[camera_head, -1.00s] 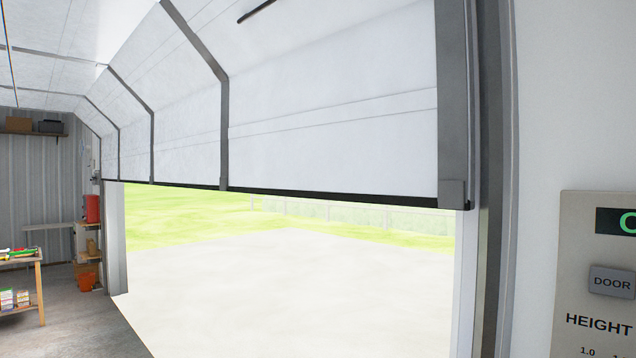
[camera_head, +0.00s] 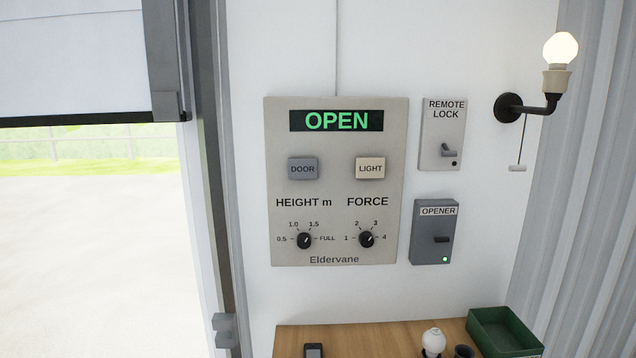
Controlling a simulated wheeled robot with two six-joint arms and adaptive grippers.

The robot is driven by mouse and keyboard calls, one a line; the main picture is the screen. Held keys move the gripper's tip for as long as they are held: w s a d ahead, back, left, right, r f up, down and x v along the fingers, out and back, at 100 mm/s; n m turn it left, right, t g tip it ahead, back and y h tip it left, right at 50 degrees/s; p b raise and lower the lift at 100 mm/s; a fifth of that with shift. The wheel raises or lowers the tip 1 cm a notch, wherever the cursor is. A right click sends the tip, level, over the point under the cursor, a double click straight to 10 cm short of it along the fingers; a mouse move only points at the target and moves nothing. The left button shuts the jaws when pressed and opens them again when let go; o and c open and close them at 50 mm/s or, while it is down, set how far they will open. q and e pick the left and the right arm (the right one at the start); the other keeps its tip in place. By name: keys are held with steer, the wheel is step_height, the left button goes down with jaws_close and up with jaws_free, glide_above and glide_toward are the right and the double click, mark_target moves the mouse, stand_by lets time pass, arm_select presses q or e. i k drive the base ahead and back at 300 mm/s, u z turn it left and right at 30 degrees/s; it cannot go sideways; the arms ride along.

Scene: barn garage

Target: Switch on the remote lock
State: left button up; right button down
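The remote lock (camera_head: 442,134) is a light grey plate on the white wall, right of the large control panel. It is labelled REMOTE LOCK and carries a small toggle lever (camera_head: 448,151) with a dark dot below it. The lever's exact position is too small to tell. Neither of my grippers shows in the head view.
The control panel (camera_head: 336,218) reads OPEN, with DOOR and LIGHT buttons and two knobs. Below the lock is the OPENER box (camera_head: 434,232) with a green light. A lit wall lamp (camera_head: 560,65) with a pull cord sticks out at right. A wooden bench (camera_head: 380,334) holds a green tray (camera_head: 503,330).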

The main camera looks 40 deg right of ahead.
mark_target(447, 152)
steer(key=z, duration=1.9)
steer(key=k, duration=0.6)
steer(key=u, duration=0.5)
steer(key=i, duration=1)
steer(key=u, duration=0.25)
